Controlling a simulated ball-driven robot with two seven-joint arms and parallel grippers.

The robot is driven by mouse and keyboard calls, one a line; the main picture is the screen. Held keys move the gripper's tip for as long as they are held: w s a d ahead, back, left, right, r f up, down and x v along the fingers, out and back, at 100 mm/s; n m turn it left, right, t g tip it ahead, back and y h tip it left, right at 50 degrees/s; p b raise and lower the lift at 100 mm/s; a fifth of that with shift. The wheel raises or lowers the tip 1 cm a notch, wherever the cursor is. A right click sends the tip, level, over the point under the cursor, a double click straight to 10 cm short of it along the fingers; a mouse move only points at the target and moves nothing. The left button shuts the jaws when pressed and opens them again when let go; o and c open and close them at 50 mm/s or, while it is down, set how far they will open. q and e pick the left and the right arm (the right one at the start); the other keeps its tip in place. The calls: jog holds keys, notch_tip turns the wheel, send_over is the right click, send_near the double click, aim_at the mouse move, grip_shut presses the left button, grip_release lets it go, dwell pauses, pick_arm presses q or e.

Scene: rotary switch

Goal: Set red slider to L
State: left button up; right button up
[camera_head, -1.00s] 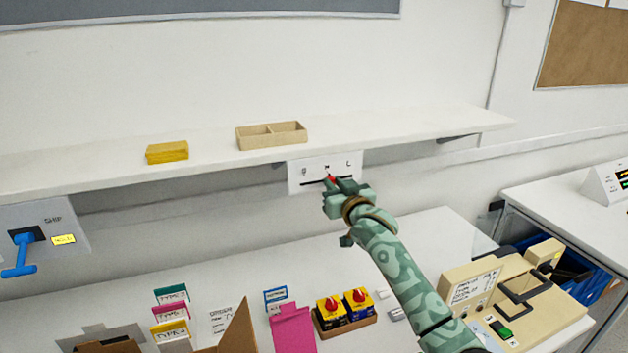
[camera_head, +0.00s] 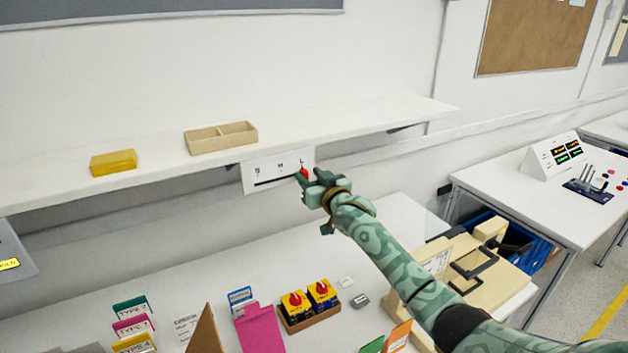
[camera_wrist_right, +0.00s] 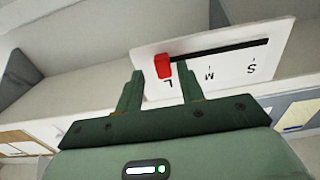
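The red slider (camera_head: 303,174) sits at the right end of the slot in the white panel (camera_head: 262,176), beneath the letter L. The panel hangs under the shelf's front edge and also carries the letter M and another letter at its left. My right gripper (camera_head: 308,179) is at the slider. In the right wrist view the red slider (camera_wrist_right: 162,66) lies between the two fingertips of the right gripper (camera_wrist_right: 160,72), beside the L. The fingers are apart, with a small gap showing on each side of the slider. My left gripper is not in view.
The shelf (camera_head: 330,120) above holds a yellow block (camera_head: 113,162) and a wooden tray (camera_head: 221,138). On the table below are a box with red-knobbed switches (camera_head: 310,305), a pink piece (camera_head: 259,329) and a beige device (camera_head: 465,270). A console (camera_head: 556,155) stands on the right-hand table.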

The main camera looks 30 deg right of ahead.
jog(key=s+p, duration=0.3)
jog(key=s, duration=1.3)
jog(key=shift+s+d, duration=0.15)
jog(key=shift+d, duration=0.15)
